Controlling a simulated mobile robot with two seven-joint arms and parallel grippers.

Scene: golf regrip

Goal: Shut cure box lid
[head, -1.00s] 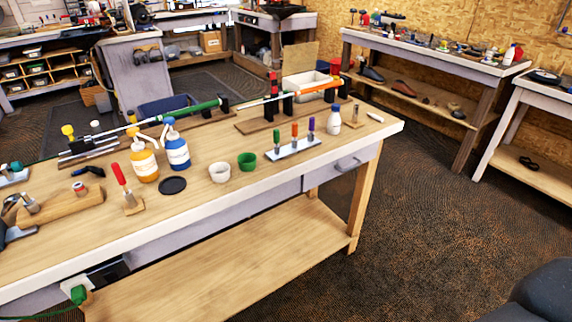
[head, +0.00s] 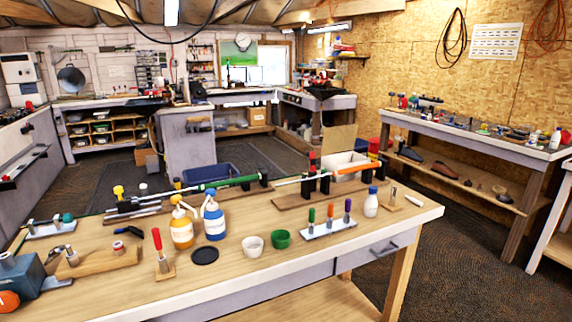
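What looks like the cure box is a white open box (head: 345,162) at the back right of the near workbench. A tan panel (head: 339,139) stands upright at its back edge and looks like its raised lid. An orange-ended club shaft (head: 354,169) crosses in front of the box and hides part of it. A red item stands close to the box on its right. Neither of my grippers is in the head view.
The near workbench (head: 330,256) holds pump bottles (head: 182,228), cups (head: 280,239), a marker rack (head: 328,229), a white bottle (head: 371,203) and a clamped club. Another bench (head: 470,138) stands at the right. Carpet (head: 450,265) is clear between them.

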